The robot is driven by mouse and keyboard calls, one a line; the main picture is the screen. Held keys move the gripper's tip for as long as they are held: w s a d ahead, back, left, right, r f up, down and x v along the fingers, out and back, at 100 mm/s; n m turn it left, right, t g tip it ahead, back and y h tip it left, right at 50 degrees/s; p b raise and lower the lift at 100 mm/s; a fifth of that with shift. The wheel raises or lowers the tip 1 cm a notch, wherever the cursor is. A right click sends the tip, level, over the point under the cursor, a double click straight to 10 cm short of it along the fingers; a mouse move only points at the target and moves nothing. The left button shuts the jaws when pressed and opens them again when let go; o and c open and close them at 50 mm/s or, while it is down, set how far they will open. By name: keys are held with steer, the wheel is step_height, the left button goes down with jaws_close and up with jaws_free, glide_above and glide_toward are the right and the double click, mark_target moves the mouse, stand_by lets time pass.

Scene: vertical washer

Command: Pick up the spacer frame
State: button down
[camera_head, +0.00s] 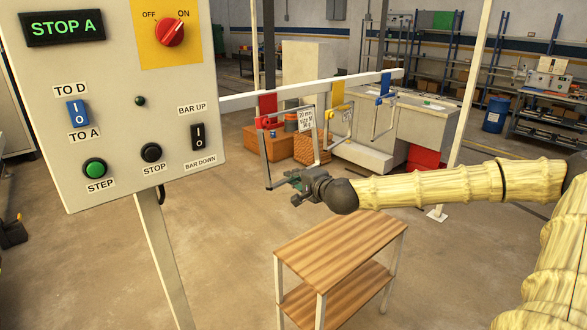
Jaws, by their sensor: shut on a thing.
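A thin grey spacer frame (267,160) hangs from the red hanger (267,111) on the white rail, in the middle of the head view. Its left upright and part of its lower bar show. My gripper (291,185) reaches in from the right at the frame's lower bar and is shut on it. The fingers are small and dark here, and they hide part of the bar. The frame still appears to be at its hanger; I cannot tell whether it is lifted off.
Similar frames hang at the yellow (338,95) and blue (384,87) hangers along the white rail (360,80). A control panel (120,125) on a post fills the left front. A wooden two-shelf table (345,250) stands below my arm. Open floor lies left of it.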

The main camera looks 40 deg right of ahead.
steer(key=shift+s+a+r+p, duration=0.1)
steer(key=shift+s+r+p, duration=0.25)
steer(key=shift+p, duration=0.55)
steer(key=shift+s+p, duration=0.15)
steer(key=shift+p, duration=0.3)
steer(key=shift+s+a+r+p, duration=0.1)
steer(key=shift+s+p, duration=0.15)
steer(key=shift+p, duration=0.1)
steer(key=shift+s+a+r+p, duration=0.1)
steer(key=shift+s+r+p, duration=0.4)
steer(key=shift+s+p, duration=0.45)
steer(key=shift+f, duration=0.1)
